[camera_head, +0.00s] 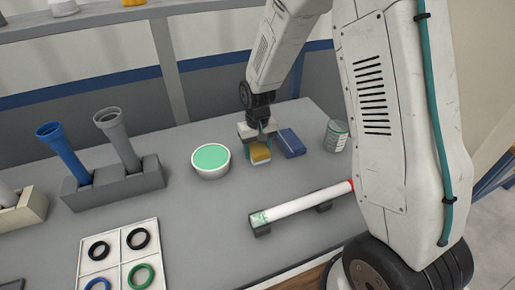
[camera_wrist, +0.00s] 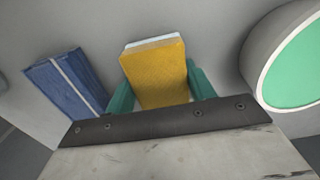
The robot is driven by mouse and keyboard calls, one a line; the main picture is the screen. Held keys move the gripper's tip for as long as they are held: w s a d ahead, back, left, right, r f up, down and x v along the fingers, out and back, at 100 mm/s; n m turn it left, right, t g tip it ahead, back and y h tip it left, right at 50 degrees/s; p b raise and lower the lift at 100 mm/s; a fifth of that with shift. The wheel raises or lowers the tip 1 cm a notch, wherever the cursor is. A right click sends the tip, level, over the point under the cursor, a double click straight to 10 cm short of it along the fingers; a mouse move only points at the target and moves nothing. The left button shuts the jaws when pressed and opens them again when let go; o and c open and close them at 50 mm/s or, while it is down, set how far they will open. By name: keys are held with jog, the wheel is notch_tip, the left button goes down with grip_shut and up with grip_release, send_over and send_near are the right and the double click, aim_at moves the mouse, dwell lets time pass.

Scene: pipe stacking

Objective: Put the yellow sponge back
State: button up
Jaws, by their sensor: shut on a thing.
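The yellow sponge (camera_head: 260,153) is between the fingers of my gripper (camera_head: 258,146) in the head view. In the wrist view the sponge (camera_wrist: 156,72) has a whitish edge along its far end. The teal fingers of my gripper (camera_wrist: 160,88) are on both sides of it, shut on it. The sponge is at or just above the grey table; I cannot tell if it touches. My gripper partly hides its near end.
A white tub with a green top (camera_head: 211,160) stands close on the left. A can (camera_head: 336,136) stands farther right. A white tube (camera_head: 300,205) rests on supports in front. Blue and grey pipes (camera_head: 118,140) stand in a holder at left.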

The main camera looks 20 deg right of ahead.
aim_at(257, 147)
jog(key=o, duration=1)
jog(key=shift+c, duration=0.2)
notch_tip(257, 147, up, 12)
jog(key=s+d+r+t, duration=0.1)
jog(key=s+d+r, duration=0.1)
jog(key=s+r, duration=1.2)
jog(key=s+d, duration=0.1)
jog(key=s, duration=1.4)
jog(key=shift+s+r, duration=0.35)
